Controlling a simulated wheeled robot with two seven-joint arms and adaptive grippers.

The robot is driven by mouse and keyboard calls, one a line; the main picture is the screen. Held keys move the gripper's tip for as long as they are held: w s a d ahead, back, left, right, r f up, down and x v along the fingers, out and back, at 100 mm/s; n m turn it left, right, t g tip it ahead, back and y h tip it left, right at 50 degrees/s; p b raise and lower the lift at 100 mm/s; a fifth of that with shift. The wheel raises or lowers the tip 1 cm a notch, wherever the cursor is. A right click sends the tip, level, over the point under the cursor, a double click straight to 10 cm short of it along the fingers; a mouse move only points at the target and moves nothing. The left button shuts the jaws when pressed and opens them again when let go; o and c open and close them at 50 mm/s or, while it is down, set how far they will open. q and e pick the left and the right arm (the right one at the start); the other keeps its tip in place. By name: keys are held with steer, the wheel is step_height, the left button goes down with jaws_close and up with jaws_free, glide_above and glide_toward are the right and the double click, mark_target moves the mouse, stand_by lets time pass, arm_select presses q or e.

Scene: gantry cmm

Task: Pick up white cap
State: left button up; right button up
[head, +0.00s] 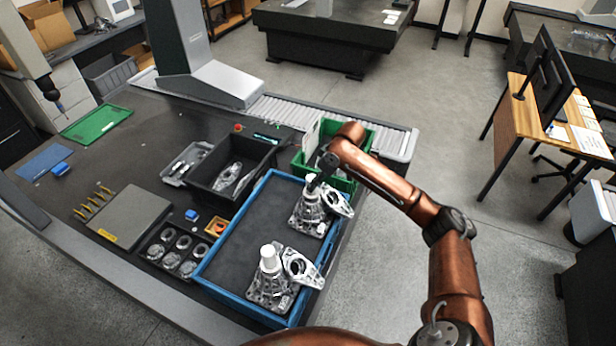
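One white cap (268,257) stands upright on top of a grey metal casting (272,284) at the near end of the blue tray (237,293). A second casting (310,212) stands further back in the same tray, with a small white piece (310,179) showing at its top. My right arm reaches in from the right, and its dark gripper (319,180) is right at the top of this far casting. The gripper is small and partly hides the white piece, so I cannot tell whether its fingers are open or closed on it. My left gripper is not in view.
Behind the blue tray are a green crate (346,183) and a black bin (214,193). Left of the tray are a holder with several round parts (150,252) and a grey plate (128,214). The tray's left half is bare.

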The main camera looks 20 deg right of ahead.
steer(key=shift+w+a, duration=0.15)
steer(key=shift+w, duration=0.7)
steer(key=x, duration=0.3)
steer(key=shift+s+f+p, duration=0.25)
steer(key=shift+p, duration=0.15)
steer(key=shift+d+x, duration=0.2)
steer(key=shift+x, duration=1)
steer(key=shift+w+a+f, duration=0.1)
steer(key=shift+w+f, duration=0.1)
steer(key=shift+f, duration=0.2)
steer(key=c, duration=0.9)
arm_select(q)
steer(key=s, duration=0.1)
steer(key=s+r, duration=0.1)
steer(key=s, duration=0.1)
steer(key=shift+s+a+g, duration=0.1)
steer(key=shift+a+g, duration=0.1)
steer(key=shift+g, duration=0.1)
arm_select(e)
steer(key=shift+c, duration=0.6)
